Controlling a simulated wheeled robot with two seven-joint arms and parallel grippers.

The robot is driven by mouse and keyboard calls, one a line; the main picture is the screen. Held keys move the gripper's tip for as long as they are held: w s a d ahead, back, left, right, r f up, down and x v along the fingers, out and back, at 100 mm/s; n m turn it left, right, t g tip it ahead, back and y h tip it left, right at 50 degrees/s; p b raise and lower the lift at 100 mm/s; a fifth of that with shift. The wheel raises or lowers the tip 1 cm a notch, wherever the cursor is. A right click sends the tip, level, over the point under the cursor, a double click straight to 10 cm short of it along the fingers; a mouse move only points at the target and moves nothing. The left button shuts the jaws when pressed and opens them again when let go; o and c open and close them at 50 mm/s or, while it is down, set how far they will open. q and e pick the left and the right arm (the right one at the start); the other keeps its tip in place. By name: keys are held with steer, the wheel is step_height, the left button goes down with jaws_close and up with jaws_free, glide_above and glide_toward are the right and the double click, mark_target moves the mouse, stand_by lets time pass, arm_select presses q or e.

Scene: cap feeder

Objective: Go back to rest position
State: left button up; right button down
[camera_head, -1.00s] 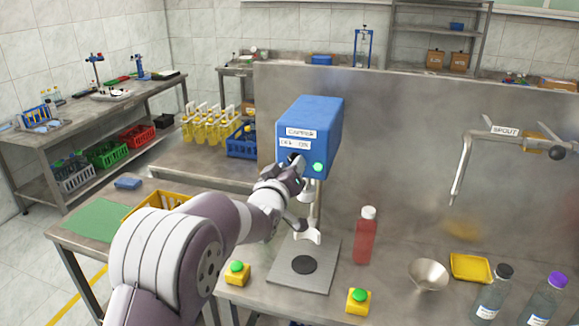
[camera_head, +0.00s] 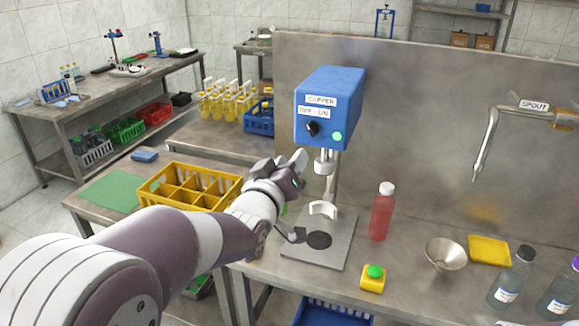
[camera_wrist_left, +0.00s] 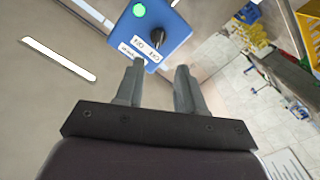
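My left gripper (camera_head: 300,197) is in front and to the left of the blue capper box (camera_head: 330,108), apart from it. In the left wrist view its two fingers (camera_wrist_left: 158,85) are spread with nothing between them. The capper's black knob (camera_head: 312,129) and lit green lamp (camera_head: 337,136) show on its front face; they also show in the wrist view as a knob (camera_wrist_left: 158,36) and a lamp (camera_wrist_left: 139,10). My right gripper is not in view.
A red bottle with a white cap (camera_head: 382,214) stands right of the capper's base plate (camera_head: 335,245). A yellow crate (camera_head: 190,190) sits behind my left arm.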

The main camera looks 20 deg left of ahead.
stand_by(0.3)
arm_select(q)
steer(key=s+f+m+g, duration=0.25)
steer(key=f+g, duration=0.25)
steer(key=f, duration=0.5)
steer(key=s+f+m+g, duration=0.3)
steer(key=s+f+g, duration=0.8)
steer(key=s+f, duration=0.4)
steer(key=s, duration=0.5)
steer(key=shift+d+f+g+y, duration=0.15)
steer(key=shift+d+g+y, duration=0.15)
steer(key=shift+d, duration=0.1)
steer(key=shift+m, duration=0.25)
